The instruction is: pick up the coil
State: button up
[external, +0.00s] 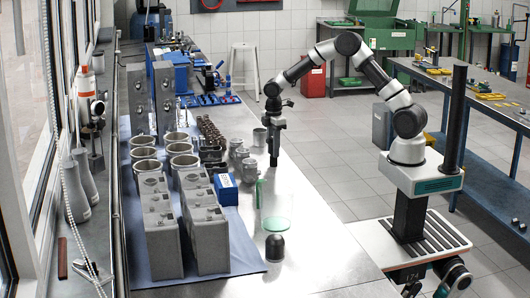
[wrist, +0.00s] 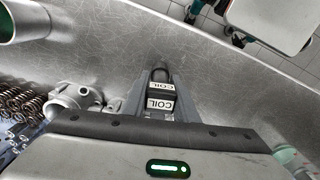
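The coil (wrist: 160,92) is a small dark block with white COIL labels, seen in the middle of the wrist view just ahead of my gripper body. Grey finger surfaces of my gripper (wrist: 159,110) lie on both sides of it, very close to it. Whether they press on it, I cannot tell. In the external view my gripper (external: 273,153) points straight down over the steel bench, its dark lower end at or just above the top. The coil cannot be made out separately from the fingers there.
Grey metal parts (external: 249,170) stand left of my gripper, by a blue box (external: 226,188). Engine blocks and cylinder liners (external: 181,160) fill the blue mat. A clear container (external: 276,222) and dark domed part (external: 274,247) stand nearer. The bench right of my gripper is clear.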

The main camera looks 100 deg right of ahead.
jog(key=c, duration=0.3)
jog(key=shift+r, duration=0.15)
notch_tip(320, 180, up, 10)
jog(key=shift+f, duration=0.15)
